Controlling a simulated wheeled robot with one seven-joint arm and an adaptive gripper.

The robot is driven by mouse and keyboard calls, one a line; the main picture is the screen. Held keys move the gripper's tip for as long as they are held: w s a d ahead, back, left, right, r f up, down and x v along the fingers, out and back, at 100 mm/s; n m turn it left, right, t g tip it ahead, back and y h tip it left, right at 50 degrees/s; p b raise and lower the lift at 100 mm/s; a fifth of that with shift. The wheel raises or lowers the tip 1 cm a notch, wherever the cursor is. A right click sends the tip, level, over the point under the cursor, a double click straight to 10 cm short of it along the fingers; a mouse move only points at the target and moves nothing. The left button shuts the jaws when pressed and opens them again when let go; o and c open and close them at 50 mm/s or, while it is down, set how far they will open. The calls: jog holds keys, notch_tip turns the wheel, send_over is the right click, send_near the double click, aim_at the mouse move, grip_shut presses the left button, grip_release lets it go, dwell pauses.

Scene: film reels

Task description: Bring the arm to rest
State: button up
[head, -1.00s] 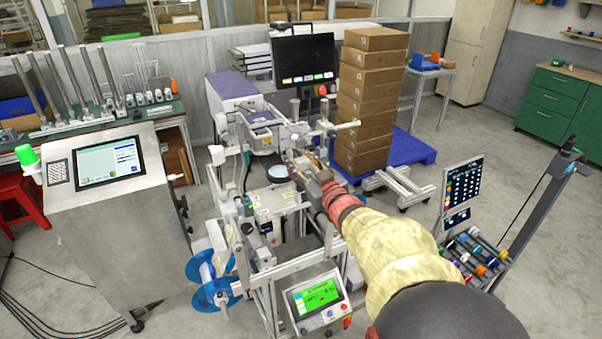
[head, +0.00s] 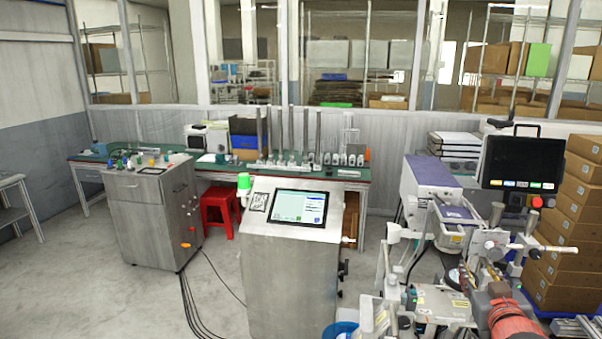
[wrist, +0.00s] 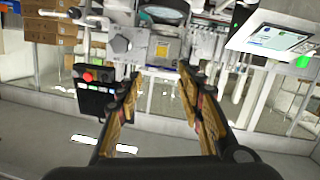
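My gripper (wrist: 158,72) is open in the wrist view, its two fingers apart with nothing between them. The wrist view looks upside down on the machine area, with the machine beyond the fingertips. In the head view my arm's red wrist part (head: 512,318) shows at the lower right, in front of the labelling machine (head: 440,300). The fingers are small and partly lost among the machine parts there, so I cannot tell their gap to it.
A steel cabinet with a touchscreen (head: 300,207) stands left of the machine. A black monitor (head: 522,160) and stacked cartons (head: 575,225) stand behind and right of it. A red stool (head: 220,212) and another steel cabinet (head: 150,215) are farther left.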

jog(key=s+a+f+n+g+y, duration=0.1)
jog(key=s+a+f+g+y, duration=0.2)
jog(key=s+a, duration=0.8)
jog(key=s+a+f+n+g+y, duration=0.1)
jog(key=s+a+f+g+y, duration=0.2)
jog(key=s+a+g, duration=0.3)
jog(key=s+a+f, duration=0.1)
jog(key=s+a, duration=0.4)
jog(key=a, duration=0.5)
jog(key=shift+s+f, duration=0.2)
jog(key=shift+f, duration=0.1)
